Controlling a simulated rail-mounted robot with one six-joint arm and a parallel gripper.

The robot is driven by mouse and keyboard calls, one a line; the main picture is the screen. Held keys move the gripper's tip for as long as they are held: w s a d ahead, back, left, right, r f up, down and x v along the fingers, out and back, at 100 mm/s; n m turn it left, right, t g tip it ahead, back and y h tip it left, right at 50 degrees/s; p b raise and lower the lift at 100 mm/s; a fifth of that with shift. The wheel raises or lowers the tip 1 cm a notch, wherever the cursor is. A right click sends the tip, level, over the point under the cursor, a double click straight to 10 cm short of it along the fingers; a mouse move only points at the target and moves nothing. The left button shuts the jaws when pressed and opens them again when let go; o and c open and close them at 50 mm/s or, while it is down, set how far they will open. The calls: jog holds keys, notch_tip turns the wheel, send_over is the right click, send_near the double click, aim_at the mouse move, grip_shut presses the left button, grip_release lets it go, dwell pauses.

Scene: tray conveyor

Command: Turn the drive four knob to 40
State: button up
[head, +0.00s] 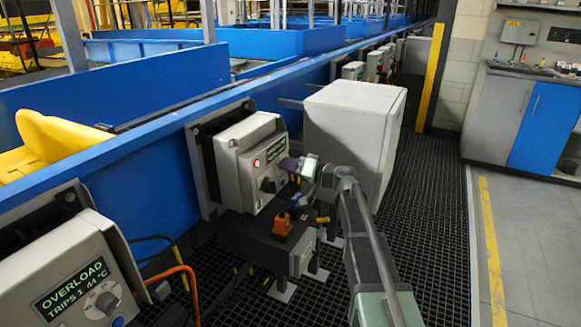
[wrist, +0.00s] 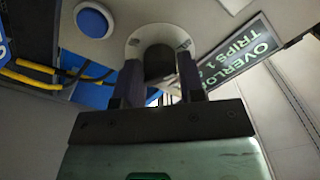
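A grey drive box (head: 228,165) is mounted on the blue conveyor side in the head view, with a small green-lit display (head: 276,150), a red lamp (head: 257,163) and a dark round knob (head: 268,185). My gripper (head: 283,175) is at the front of this box. In the wrist view my gripper (wrist: 159,78) has its two fingers apart, one on each side of the dark knob (wrist: 159,62) on its pale dial. Narrow gaps seem to show beside the knob. The dial's setting is not readable. The wrist view's display (wrist: 238,50) reads OVERLOAD, TRIPS, partly cut off.
Another drive box (head: 70,270) at near left shows OVERLOAD TRIPS 1 44 °C. A large pale cabinet (head: 355,125) stands just beyond my gripper. An orange switch (head: 282,228) sits on a dark box below. A blue button (wrist: 92,19) is near the knob. The grated walkway is clear at right.

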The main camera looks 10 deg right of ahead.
jog(key=o, duration=0.3)
jog(key=shift+o, duration=0.2)
jog(key=shift+d, duration=0.1)
jog(key=v, duration=1)
jog(key=shift+s+d, duration=0.25)
